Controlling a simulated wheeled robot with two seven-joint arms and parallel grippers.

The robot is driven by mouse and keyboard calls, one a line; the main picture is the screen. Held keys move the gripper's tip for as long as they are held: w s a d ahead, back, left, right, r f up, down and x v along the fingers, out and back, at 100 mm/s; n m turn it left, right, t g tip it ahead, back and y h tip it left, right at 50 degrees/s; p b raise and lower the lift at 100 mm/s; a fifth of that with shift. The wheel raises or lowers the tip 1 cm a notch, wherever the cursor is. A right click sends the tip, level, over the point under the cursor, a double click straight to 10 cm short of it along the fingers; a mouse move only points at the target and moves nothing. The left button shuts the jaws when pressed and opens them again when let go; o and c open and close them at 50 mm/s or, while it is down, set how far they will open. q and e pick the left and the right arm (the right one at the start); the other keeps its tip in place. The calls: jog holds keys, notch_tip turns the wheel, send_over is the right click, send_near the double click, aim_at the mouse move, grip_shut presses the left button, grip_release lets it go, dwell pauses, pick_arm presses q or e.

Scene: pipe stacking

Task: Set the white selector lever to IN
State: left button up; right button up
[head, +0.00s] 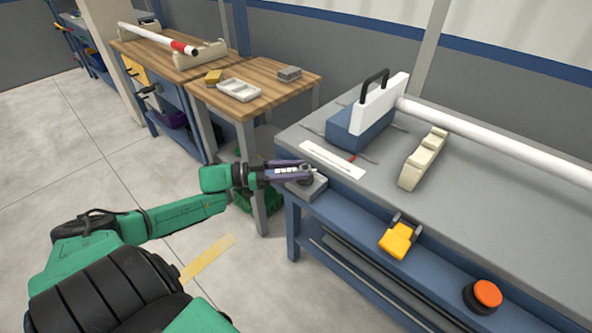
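My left gripper (308,171) reaches in from the left over a small grey selector box (314,188) at the near left corner of the grey workbench. Its dark purple fingers point right, close above the box. A pale strip shows between the fingers, but I cannot tell whether it is the white lever or part of the gripper. The fingers cover much of the box top, so the lever's position and any IN marking are hidden or too small to read. My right gripper is not in view.
On the grey bench (480,185) are a white plate with a red mark (332,160), a blue clamp block (352,128), a long white pipe (490,138) and a cream cradle (422,158). A yellow pedal-like part (397,240) and an orange button (487,293) sit at the front.

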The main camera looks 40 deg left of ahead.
pick_arm(q)
jog(key=shift+s+a, duration=0.1)
jog(key=shift+s, duration=0.05)
jog(key=p+v, duration=0.2)
jog(key=v, duration=1.2)
jog(key=shift+a, duration=0.15)
